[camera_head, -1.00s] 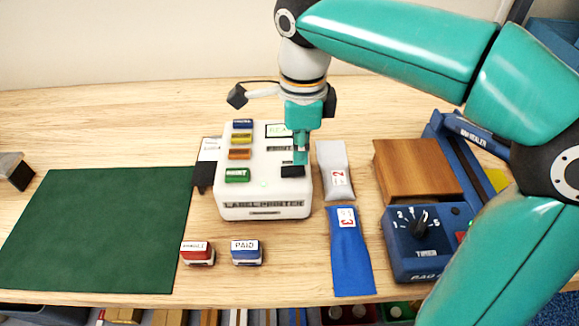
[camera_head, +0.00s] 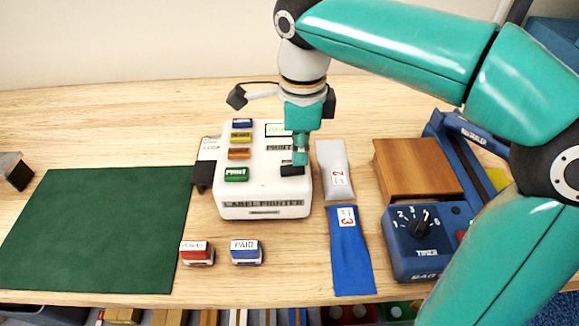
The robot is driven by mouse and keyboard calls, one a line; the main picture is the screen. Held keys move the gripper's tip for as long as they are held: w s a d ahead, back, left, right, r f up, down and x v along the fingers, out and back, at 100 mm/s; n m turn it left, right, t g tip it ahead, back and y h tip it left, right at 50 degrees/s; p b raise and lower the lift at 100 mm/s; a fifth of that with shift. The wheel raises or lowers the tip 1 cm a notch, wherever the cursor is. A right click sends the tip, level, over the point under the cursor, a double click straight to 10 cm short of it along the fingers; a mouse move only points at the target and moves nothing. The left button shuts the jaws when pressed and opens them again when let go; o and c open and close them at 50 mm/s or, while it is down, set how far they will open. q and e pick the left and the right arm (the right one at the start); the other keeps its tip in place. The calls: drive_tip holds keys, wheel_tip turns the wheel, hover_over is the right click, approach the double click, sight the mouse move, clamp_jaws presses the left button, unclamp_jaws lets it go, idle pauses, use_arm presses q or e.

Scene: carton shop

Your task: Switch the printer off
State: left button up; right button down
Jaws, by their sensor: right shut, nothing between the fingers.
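The white label printer (camera_head: 262,198) stands upright on the wooden bench in the head view. Its top has a column of blue, yellow, orange and green buttons on the left. A small screen sits at its back right, partly hidden by my gripper. A black switch (camera_head: 292,170) is at its front right. My right gripper (camera_head: 300,161) is shut and empty, pointing down with its fingertips at the black switch; I cannot tell whether they touch it. The switch's exact position is hard to read. My left gripper is not in view.
A green mat (camera_head: 95,232) lies left of the printer. A red stamp (camera_head: 197,254) and a blue stamp (camera_head: 246,252) stand in front. A grey pouch (camera_head: 334,165) and a blue pouch (camera_head: 351,255) lie right. Beyond are a blue timer box (camera_head: 410,262) and a brown block (camera_head: 415,168).

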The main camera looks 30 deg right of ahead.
sight(299, 167)
drive_tip(key=shift+f+b, duration=0.7)
drive_tip(key=shift+f, duration=0.3)
drive_tip(key=shift+r, duration=0.15)
wheel_tip(299, 167, up, 7)
drive_tip(key=p, duration=0.7)
idle(0.3)
idle(0.4)
